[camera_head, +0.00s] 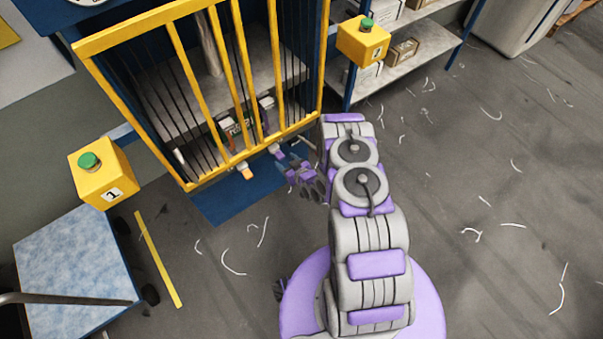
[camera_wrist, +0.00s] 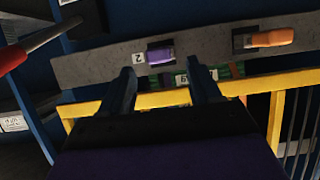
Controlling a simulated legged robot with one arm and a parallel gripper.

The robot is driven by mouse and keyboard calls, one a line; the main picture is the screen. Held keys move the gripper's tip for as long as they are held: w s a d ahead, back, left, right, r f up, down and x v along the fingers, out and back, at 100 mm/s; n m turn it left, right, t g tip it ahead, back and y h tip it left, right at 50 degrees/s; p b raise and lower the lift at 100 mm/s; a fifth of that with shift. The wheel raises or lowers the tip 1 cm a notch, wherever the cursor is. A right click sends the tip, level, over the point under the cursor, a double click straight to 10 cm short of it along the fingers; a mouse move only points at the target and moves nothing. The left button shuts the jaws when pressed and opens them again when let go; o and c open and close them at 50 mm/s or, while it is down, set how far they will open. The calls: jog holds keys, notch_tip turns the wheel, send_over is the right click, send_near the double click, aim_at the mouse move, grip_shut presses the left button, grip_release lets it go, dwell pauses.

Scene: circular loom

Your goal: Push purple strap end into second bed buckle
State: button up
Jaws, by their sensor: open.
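The purple strap end (camera_wrist: 161,54) lies on the grey bed edge (camera_wrist: 95,64), beside a white tag marked 2 (camera_wrist: 139,57). In the head view, a small purple piece (camera_head: 277,152) shows just outside the cage's bottom rail. The second buckle is not clear; a dark part shows around the purple end. An orange strap end (camera_wrist: 270,38) lies to its right. My gripper (camera_wrist: 163,80) is open and empty, its two dark fingers apart and pointing toward the purple end. In the head view, my gripper (camera_head: 290,160) is in front of the cage's lower right.
The yellow barred guard (camera_head: 190,75) and its bottom rail (camera_wrist: 245,86) border the loom. A red-handled tool (camera_wrist: 40,38) is at the wrist view's left. Yellow button boxes (camera_head: 102,174) (camera_head: 363,42) flank the guard. A blue cart (camera_head: 75,265) stands left; open floor lies right.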

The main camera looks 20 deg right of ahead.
jog(key=p+v, duration=0.3)
jog(key=v, duration=1)
jog(key=shift+s, duration=0.2)
jog(key=shift+w+d+r, duration=0.1)
jog(key=shift+d, duration=0.05)
